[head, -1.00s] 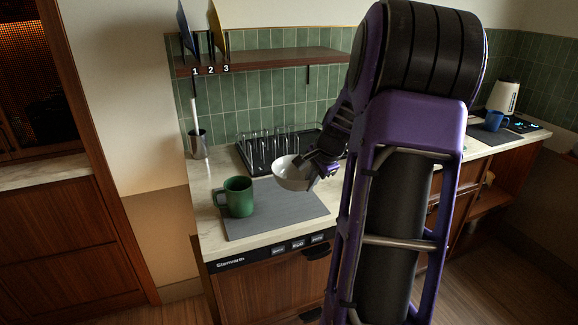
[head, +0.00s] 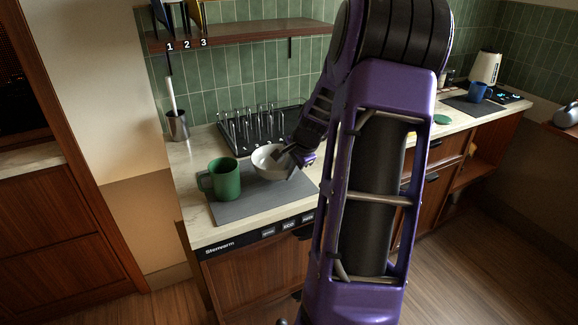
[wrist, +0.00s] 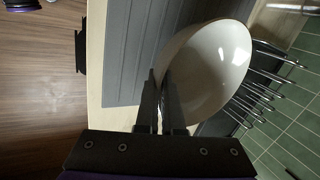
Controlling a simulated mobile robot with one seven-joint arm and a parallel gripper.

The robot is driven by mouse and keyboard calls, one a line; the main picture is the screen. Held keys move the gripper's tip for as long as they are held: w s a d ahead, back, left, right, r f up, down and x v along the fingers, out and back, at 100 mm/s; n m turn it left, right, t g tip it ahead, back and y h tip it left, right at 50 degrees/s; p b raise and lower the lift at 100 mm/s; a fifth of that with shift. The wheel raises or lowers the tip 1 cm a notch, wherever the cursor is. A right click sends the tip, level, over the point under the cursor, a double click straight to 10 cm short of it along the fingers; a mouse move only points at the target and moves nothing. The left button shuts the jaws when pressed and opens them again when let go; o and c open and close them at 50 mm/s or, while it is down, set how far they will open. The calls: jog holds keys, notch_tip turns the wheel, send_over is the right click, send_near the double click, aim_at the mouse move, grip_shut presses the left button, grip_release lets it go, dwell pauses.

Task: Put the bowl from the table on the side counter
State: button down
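The white bowl (head: 268,160) is at the back of the grey mat on the counter, close to the right of the green mug. In the wrist view the bowl (wrist: 215,70) fills the upper middle, its near rim between my fingers. My gripper (head: 290,155) comes from the right and is shut on the bowl's rim; its two dark fingers (wrist: 161,95) show close together in the wrist view. I cannot tell whether the bowl's base touches the mat. The side counter (head: 200,233) has a pale stone top.
The green mug (head: 225,180) stands on the grey mat (head: 250,205). A black drying rack (head: 240,143) with upright prongs is just behind the bowl. A utensil pot (head: 177,126) stands at the back left. A shelf (head: 240,36) hangs above. A blue mug (head: 479,91) is far right.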

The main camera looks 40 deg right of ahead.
jog(key=shift+f, duration=0.45)
jog(key=shift+f+b, duration=0.25)
jog(key=shift+b, duration=0.1)
jog(key=c, duration=1)
grip_release()
jog(key=shift+o, duration=0.2)
jog(key=p+v, duration=0.1)
jog(key=v, duration=1.6)
jog(key=shift+r, duration=0.15)
